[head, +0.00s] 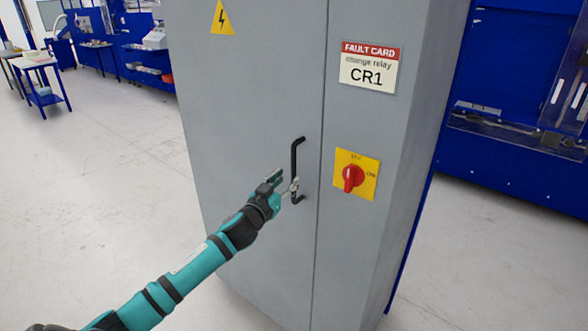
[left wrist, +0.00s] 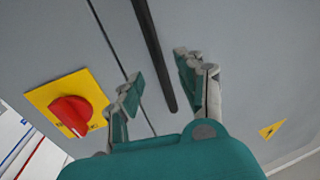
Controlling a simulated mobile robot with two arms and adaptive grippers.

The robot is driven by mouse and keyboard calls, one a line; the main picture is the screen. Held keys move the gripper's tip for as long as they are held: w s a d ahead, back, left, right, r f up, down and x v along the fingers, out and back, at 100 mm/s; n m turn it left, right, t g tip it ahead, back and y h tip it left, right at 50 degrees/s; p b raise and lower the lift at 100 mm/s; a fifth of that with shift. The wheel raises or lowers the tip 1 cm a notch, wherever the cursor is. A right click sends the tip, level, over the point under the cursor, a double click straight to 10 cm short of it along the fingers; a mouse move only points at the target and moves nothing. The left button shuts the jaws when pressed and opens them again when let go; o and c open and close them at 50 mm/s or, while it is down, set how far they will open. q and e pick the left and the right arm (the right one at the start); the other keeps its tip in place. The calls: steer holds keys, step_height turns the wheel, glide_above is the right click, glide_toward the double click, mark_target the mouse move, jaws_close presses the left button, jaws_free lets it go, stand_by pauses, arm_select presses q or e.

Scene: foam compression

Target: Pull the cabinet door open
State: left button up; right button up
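A grey cabinet door (head: 250,110) is closed, its edge flush along the seam. A black bar handle (head: 295,158) stands upright near that seam. My left gripper (head: 283,184) is at the lower part of the handle. In the left wrist view, the handle (left wrist: 152,50) runs between the spread fingertips of my left gripper (left wrist: 158,75). The fingers are open, with a gap on each side of the bar. My right gripper is in neither view.
A red rotary switch (head: 353,178) on a yellow plate sits right of the handle. A fault card (head: 369,68) is above it. Blue workbenches (head: 520,120) stand behind at right. The floor (head: 110,170) left of the cabinet is clear.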

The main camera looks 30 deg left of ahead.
mark_target(292, 174)
arm_select(q)
steer(key=w, duration=0.5)
steer(key=shift+w+a+p, duration=0.1)
steer(key=shift+a+p, duration=0.15)
steer(key=shift+p, duration=0.15)
jaws_close()
steer(key=shift+f, duration=0.1)
